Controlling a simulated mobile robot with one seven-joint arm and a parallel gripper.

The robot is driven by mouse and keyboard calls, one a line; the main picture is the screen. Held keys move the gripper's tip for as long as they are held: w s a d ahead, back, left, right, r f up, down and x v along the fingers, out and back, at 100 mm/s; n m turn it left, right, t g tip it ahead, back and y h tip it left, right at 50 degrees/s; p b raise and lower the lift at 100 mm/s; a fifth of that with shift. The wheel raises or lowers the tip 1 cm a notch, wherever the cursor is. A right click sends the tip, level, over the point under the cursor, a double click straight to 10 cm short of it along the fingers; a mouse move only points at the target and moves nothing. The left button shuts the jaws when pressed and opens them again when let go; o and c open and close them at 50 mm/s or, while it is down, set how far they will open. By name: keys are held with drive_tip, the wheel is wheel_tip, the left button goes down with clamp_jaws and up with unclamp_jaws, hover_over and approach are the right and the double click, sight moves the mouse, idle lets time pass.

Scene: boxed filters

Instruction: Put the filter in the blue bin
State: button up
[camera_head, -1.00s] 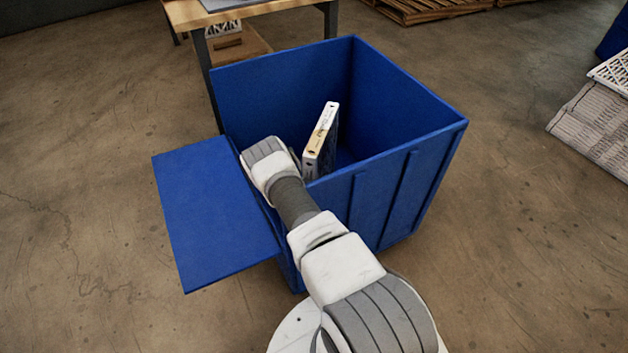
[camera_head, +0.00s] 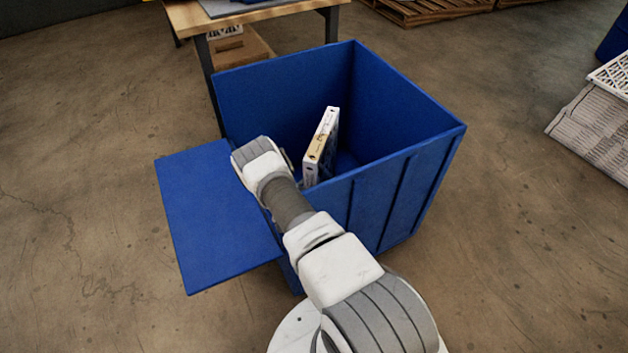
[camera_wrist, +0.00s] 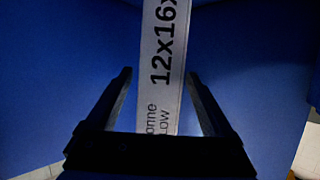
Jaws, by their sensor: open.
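The filter (camera_head: 322,148) is a thin white box with a tan patch on its edge. In the head view it stands on edge, slightly tilted, inside the blue bin (camera_head: 400,195), its top near rim height. In the wrist view the filter's white edge (camera_wrist: 160,70) with black print lies between the two fingers of my gripper (camera_wrist: 160,75). The fingers are apart, with gaps on both sides of the filter. In the head view my arm reaches over the near left rim and hides the fingers. The filter's lower end is hidden.
The bin's blue flap (camera_head: 215,215) sticks out flat on the left. A wooden table (camera_head: 255,17) stands behind the bin. A stack of pale filters (camera_head: 598,125) is at the right, and pallets (camera_head: 425,8) lie at the back.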

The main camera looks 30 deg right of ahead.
drive_tip(key=shift+p+v, duration=0.4)
drive_tip(key=shift+v, duration=1.3)
